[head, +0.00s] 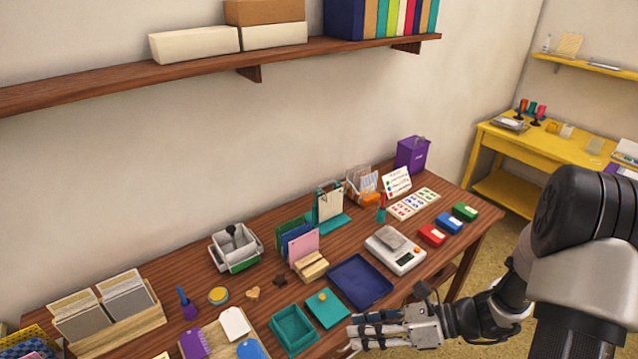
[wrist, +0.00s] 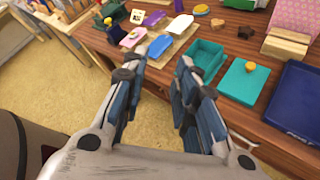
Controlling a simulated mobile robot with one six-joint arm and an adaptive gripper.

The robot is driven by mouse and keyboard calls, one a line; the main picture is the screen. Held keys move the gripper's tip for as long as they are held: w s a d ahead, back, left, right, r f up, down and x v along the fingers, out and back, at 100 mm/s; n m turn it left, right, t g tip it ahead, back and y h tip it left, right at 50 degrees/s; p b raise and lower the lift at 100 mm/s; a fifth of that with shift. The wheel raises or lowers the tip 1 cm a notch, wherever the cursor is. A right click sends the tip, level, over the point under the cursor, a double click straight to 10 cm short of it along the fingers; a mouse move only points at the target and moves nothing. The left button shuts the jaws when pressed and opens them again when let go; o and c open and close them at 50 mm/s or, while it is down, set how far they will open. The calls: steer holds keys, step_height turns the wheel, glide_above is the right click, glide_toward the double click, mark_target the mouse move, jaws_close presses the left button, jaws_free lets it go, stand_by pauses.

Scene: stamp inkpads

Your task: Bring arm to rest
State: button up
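My gripper (head: 352,332) is in front of the long wooden table at its front edge, at the lower middle of the head view. In the wrist view my gripper (wrist: 166,68) has its two fingers spread apart, with nothing between them. Floor and the table's front edge show beyond the fingers. My arm (head: 490,312) reaches in from the right of the head view.
A yellow table (head: 530,143) stands at the far right.

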steer(key=s+a+r+n+g+h, duration=0.25)
steer(key=s+r+n+h, duration=0.35)
steer(key=s+r+n, duration=0.55)
steer(key=s+d+r+n+t+h, duration=0.3)
steer(key=d+r+n+t+h, duration=0.2)
steer(key=n, duration=0.9)
steer(key=shift+s+d+r+h, duration=0.35)
steer(key=shift+d+r+h, duration=0.75)
steer(key=shift+r, duration=0.1)
